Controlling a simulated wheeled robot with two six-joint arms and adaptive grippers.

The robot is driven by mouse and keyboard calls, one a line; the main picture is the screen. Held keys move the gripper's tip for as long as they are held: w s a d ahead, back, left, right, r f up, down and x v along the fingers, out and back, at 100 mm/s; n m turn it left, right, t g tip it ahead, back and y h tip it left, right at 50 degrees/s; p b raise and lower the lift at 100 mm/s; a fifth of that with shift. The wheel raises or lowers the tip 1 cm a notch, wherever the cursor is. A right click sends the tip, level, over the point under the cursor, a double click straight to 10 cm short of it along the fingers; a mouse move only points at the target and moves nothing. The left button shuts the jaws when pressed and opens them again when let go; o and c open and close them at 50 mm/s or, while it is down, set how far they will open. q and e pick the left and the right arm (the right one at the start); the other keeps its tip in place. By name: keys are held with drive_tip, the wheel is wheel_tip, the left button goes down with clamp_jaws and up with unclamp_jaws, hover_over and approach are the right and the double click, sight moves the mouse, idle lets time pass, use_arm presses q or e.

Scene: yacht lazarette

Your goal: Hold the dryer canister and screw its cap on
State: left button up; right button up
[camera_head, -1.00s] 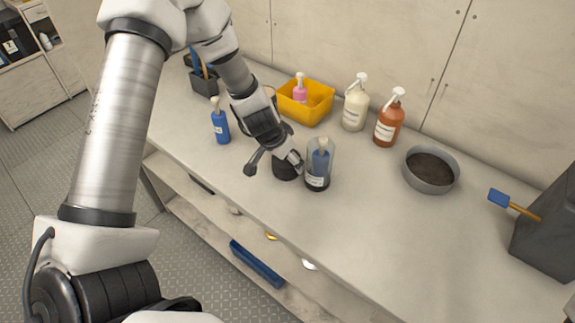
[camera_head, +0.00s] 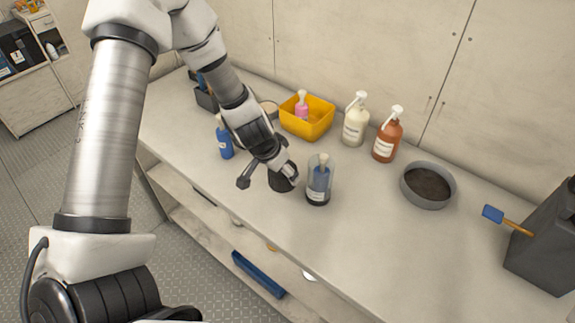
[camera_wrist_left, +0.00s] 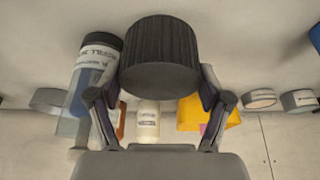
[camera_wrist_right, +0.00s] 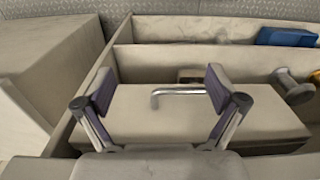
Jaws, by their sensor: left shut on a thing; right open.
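The dryer canister (camera_head: 319,185) stands upright on the worktop, clear-walled with blue inside, a white label and a dark base. Its label also shows in the left wrist view (camera_wrist_left: 95,60). My left gripper (camera_head: 270,178) is just left of it, apart from it. It is shut on the black ribbed cap (camera_wrist_left: 160,55), which sits between its fingers in the left wrist view. The cap also shows dark beside the canister in the head view (camera_head: 283,183); whether it touches the worktop I cannot tell. My right gripper (camera_wrist_right: 155,92) is open and empty in the right wrist view, outside the head view.
A yellow bin (camera_head: 306,120) with a pink bottle, a cream pump bottle (camera_head: 355,122) and an orange-brown one (camera_head: 387,138) stand behind. A blue bottle (camera_head: 225,142) is left of my left gripper. A grey bowl (camera_head: 428,186) lies right. The front worktop is clear.

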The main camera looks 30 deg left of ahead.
use_arm(q)
drive_tip(key=s, duration=0.3)
drive_tip(key=s+p, duration=0.1)
drive_tip(key=s, duration=0.3)
drive_tip(key=s+r, duration=0.1)
drive_tip(key=s, duration=0.2)
drive_tip(key=shift+s+a+p, duration=0.15)
drive_tip(key=shift+s+p, duration=0.05)
drive_tip(key=shift+p, duration=0.2)
drive_tip(key=s+p, duration=0.1)
drive_tip(key=s, duration=0.2)
drive_tip(key=shift+a+r+p, duration=0.1)
drive_tip(key=shift+r+p, duration=0.05)
drive_tip(key=shift+p, duration=0.25)
